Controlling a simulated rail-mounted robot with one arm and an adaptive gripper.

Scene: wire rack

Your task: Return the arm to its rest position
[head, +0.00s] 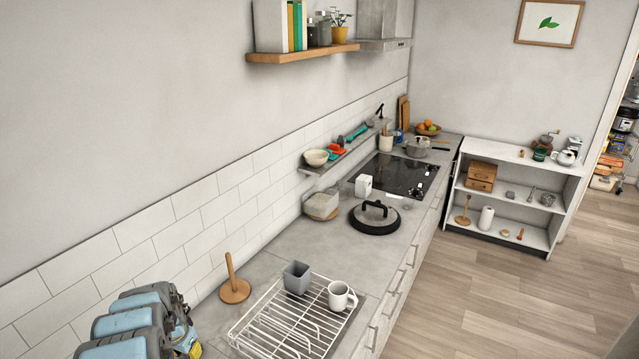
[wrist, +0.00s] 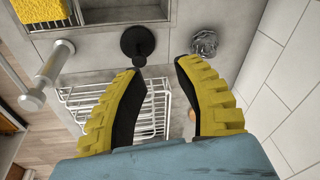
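My arm is folded at the lower left of the head view, where a bit of my yellow gripper (head: 188,346) shows at the bottom edge. In the wrist view my gripper (wrist: 157,67) has its two yellow fingers with black pads spread apart, with nothing held between them. The white wire rack (head: 262,333) stands on the counter to the right of my arm. It also shows beyond the fingers in the wrist view (wrist: 85,100), partly hidden by the left finger. A grey cup (head: 297,277) and a white mug (head: 341,296) stand on the rack.
A wooden upright holder (head: 235,290) stands left of the rack, near the tiled wall. A lidded pan (head: 375,216) and a hob (head: 398,175) lie further along the counter. The wrist view shows a tap (wrist: 45,75), a yellow sponge (wrist: 40,8) and a black round object (wrist: 138,42).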

